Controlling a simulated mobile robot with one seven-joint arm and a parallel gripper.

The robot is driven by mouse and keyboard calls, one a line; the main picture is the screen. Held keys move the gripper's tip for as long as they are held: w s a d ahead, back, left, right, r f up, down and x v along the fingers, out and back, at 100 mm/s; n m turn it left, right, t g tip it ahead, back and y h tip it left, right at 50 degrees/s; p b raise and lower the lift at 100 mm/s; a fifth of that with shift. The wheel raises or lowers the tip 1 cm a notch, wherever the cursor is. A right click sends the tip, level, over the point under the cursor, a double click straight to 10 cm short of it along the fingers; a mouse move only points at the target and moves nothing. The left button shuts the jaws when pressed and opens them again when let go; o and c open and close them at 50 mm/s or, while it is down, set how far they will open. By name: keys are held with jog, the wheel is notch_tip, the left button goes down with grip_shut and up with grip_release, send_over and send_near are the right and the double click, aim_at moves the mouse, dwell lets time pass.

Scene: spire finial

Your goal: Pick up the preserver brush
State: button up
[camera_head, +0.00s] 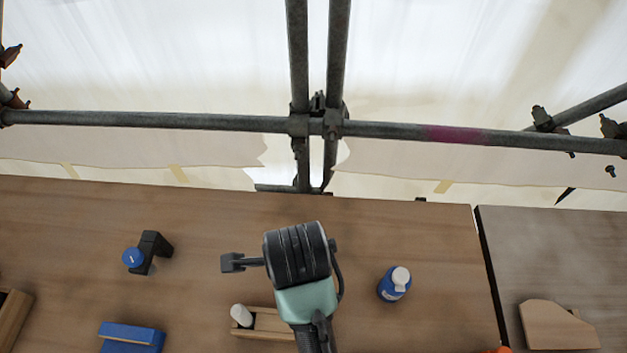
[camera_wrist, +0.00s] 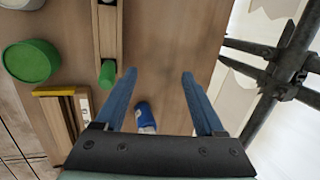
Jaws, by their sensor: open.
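I cannot make out a brush for certain in either view. A small green cylinder (camera_wrist: 107,73) sits at one end of a wooden rack (camera_wrist: 107,35); whether it is part of the preserver brush I cannot tell. The rack also shows in the head view (camera_head: 272,323), with a white cylinder (camera_head: 241,315) at its left end and my arm covering its right side. My gripper (camera_wrist: 158,74) is open and empty above the bench. The green cylinder is just left of its left finger in the wrist view. In the head view my wrist hides the fingers.
A blue bottle with white cap (camera_head: 393,284) stands right of my arm. A black tool with blue knob (camera_head: 150,252) and a blue box (camera_head: 131,337) are at left. A green tub (camera_wrist: 32,62) is in the wrist view. Scaffold poles (camera_head: 200,121) run behind the bench.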

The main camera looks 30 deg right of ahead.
jog(key=s+f+m+g, duration=0.1)
jog(key=s, duration=0.1)
jog(key=s+f+m+g, duration=0.1)
jog(key=s, duration=0.2)
jog(key=s+f+m+g+p, duration=0.1)
jog(key=s, duration=0.1)
jog(key=shift+s+a+y, duration=0.15)
jog(key=shift+a+y, duration=0.25)
jog(key=shift+m, duration=0.3)
jog(key=shift+s+d+f+p, duration=0.15)
jog(key=shift+f+p, duration=0.2)
jog(key=shift+f, duration=2.85)
jog(key=shift+s+d+f+p, duration=0.15)
jog(key=shift+f+p, duration=0.15)
jog(key=shift+f, duration=2.9)
jog(key=shift+w, duration=0.1)
jog(key=shift+c, duration=0.3)
grip_shut()
